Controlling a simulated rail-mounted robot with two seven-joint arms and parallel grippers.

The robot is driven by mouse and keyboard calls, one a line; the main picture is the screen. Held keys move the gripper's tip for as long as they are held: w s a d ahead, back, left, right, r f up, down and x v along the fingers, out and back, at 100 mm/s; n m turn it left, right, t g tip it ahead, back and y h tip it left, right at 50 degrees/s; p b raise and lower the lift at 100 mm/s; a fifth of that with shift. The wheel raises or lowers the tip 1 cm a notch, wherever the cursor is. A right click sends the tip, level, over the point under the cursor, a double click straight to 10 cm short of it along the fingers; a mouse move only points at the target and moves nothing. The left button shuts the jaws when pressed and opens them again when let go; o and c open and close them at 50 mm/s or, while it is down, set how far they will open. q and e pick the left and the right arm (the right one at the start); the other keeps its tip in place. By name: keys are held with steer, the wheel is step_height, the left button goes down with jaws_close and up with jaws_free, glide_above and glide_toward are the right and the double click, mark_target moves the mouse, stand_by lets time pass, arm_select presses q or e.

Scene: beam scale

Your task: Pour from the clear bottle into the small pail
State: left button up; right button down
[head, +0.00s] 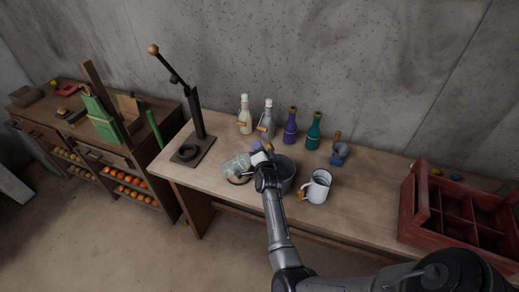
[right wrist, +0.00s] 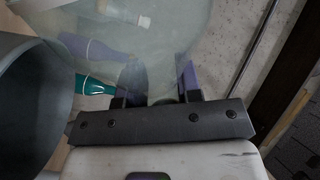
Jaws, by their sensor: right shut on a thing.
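The clear bottle (head: 236,165) is held tilted, nearly on its side, above the table, left of the small pail (head: 287,172). My right gripper (head: 258,150) is shut on the bottle. In the right wrist view the see-through bottle (right wrist: 150,35) fills the space beyond the fingers (right wrist: 160,85) of that gripper. The grey pail stands upright close beside the gripper, partly hidden by my arm; its wall and opening show at the left of the right wrist view (right wrist: 25,100). I cannot tell whether anything flows. My left gripper is not in view.
A white mug (head: 317,186) stands just right of the pail. A black stand (head: 198,125) is at left, a red divided crate (head: 460,210) at right.

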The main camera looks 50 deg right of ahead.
steer(key=shift+r, duration=0.2)
step_height(320, 180, up, 7)
steer(key=p, duration=0.4)
steer(key=shift+p, duration=0.35)
steer(key=shift+f, duration=0.15)
steer(key=n, duration=1.1)
steer(key=shift+n, duration=0.4)
